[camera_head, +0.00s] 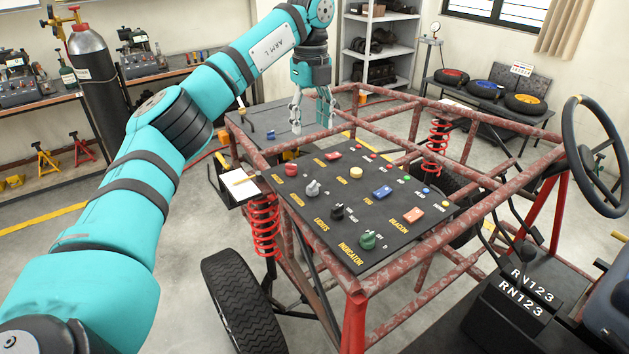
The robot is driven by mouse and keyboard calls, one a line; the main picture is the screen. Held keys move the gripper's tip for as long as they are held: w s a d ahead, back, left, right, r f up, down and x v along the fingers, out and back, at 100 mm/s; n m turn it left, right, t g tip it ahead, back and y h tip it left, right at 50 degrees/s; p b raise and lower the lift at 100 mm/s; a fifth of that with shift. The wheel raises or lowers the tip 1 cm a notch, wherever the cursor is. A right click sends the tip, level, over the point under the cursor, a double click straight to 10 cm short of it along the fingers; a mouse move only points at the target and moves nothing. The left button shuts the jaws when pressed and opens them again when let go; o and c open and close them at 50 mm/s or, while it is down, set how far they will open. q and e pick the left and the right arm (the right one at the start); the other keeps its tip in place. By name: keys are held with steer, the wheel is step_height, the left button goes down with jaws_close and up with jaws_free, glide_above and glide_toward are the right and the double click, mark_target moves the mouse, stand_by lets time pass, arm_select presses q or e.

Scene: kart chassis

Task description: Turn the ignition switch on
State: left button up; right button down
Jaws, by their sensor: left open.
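A black control panel (300,215) lies on the front of the rusty red kart frame. It carries a red knob (291,170), a grey knob (313,188), a black knob (337,212) and a green knob (367,240). Further right are red, yellow, blue and orange controls. The small labels at the far end are too small to read, so I cannot tell which control is the ignition switch. My left gripper (312,118) is open and empty, pointing down above the panel's far end, beyond the red knob. My right gripper is out of view.
The steering wheel (596,155) stands at the right. Frame tubes (470,222) border the panel. A red coil spring (264,225) and black tyre (243,305) are at the near left. A gas cylinder (95,85) and benches line the back wall.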

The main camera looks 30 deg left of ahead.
mark_target(312, 184)
arm_select(q)
step_height(312, 184, down, 16)
steer(key=p, duration=0.4)
steer(key=shift+d+r, duration=0.1)
steer(key=shift+d, duration=0.05)
steer(key=shift+f, duration=0.55)
